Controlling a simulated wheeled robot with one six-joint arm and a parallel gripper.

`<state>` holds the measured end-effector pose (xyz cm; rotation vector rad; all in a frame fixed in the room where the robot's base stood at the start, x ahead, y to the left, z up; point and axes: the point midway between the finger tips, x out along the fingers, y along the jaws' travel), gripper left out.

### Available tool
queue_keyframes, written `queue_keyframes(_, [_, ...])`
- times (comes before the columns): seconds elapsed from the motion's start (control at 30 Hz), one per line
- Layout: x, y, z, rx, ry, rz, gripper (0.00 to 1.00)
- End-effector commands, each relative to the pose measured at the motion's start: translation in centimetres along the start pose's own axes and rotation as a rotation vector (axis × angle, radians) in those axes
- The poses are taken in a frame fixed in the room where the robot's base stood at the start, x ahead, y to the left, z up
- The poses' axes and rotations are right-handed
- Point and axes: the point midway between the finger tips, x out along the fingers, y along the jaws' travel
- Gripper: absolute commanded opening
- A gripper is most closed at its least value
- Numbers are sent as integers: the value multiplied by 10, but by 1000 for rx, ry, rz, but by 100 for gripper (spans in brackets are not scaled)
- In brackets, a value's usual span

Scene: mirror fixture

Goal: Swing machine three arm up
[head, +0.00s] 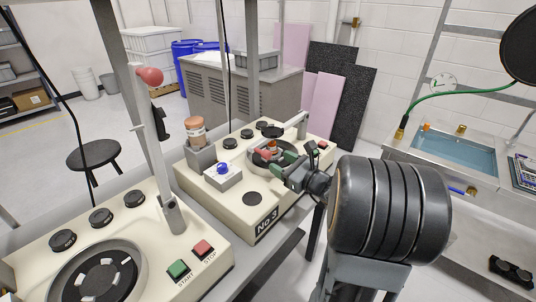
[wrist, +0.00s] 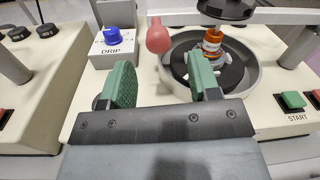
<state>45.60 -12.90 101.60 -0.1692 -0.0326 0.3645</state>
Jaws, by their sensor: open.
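Machine three is the cream box marked "No 3" (head: 266,222) in the middle of the head view. Its arm (head: 290,128) lies low across the round bowl, from a post at the right, with a black disc (wrist: 225,8) under it. The arm's red ball knob (wrist: 157,37) is at its left end in the wrist view.
A drip box with a blue knob (head: 222,170) and an amber jar (head: 195,130) are on machine three's left. The neighbouring machine (head: 205,262) has its red-knobbed arm (head: 152,130) raised. A sink (head: 455,150) is at right.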

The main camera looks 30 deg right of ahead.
Motion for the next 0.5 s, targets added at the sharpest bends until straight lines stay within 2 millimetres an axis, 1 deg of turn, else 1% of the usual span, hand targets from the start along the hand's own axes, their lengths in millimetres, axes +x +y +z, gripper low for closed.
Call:
queue_keyframes(0.03, [11,2,0,1,0,8,56])
queue_keyframes(0.2, [38,2,0,0,1,7,56])
queue_keyframes(0.33, [53,2,0,0,0,6,56])
queue_keyframes(0.5, [64,2,0,-2,0,5,56])
